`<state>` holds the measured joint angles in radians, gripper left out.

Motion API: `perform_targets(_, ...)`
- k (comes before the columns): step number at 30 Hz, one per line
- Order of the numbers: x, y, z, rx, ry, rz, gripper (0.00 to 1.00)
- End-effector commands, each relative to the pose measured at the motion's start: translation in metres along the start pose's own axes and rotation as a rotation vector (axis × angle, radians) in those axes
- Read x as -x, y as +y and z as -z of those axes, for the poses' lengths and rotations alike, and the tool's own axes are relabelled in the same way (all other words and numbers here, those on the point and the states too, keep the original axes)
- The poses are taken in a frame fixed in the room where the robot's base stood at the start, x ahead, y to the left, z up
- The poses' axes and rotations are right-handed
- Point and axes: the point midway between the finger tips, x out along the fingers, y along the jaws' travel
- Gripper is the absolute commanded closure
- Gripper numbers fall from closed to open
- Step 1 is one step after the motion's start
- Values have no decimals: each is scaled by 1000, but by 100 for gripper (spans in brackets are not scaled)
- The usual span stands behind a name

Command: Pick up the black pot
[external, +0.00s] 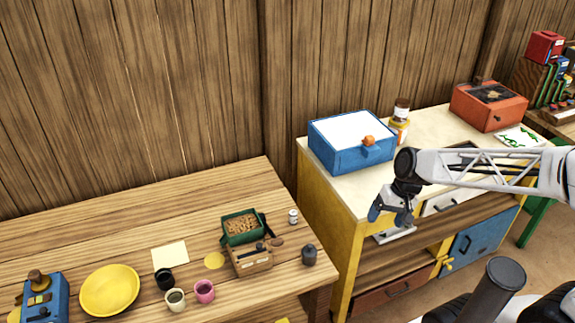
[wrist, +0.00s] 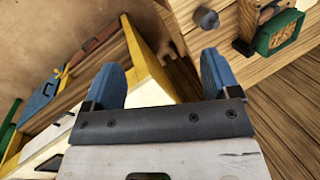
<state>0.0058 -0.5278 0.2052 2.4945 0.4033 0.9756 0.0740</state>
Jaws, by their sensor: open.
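A small dark grey-black pot (external: 309,256) with a narrow top stands near the right edge of the wooden table. It also shows at the top of the wrist view as a grey rounded shape (wrist: 206,18). A black cup (external: 165,279) stands further left on the same table, beside a pale cup. My gripper (external: 390,208) is open and empty, in front of the yellow cabinet, to the right of the dark pot and apart from it. In the wrist view its blue fingers (wrist: 160,82) are spread with nothing between them.
On the wooden table (external: 110,237) are a green box (external: 242,228), a wooden caddy (external: 250,259), a pink cup (external: 204,291), a small white can (external: 293,216) and a yellow plate (external: 109,290). The yellow cabinet (external: 341,235), bearing a blue box (external: 350,143), adjoins the table's right end.

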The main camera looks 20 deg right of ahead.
Motion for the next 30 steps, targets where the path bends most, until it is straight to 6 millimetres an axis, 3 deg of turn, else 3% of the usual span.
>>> perform_targets(6, -48, -24, 7, -237, -155, 167, 18)
perform_targets(18, -122, -58, 31, -718, -393, 436, 18)
perform_targets(30, -194, -64, 69, -1237, -549, 660, 18)
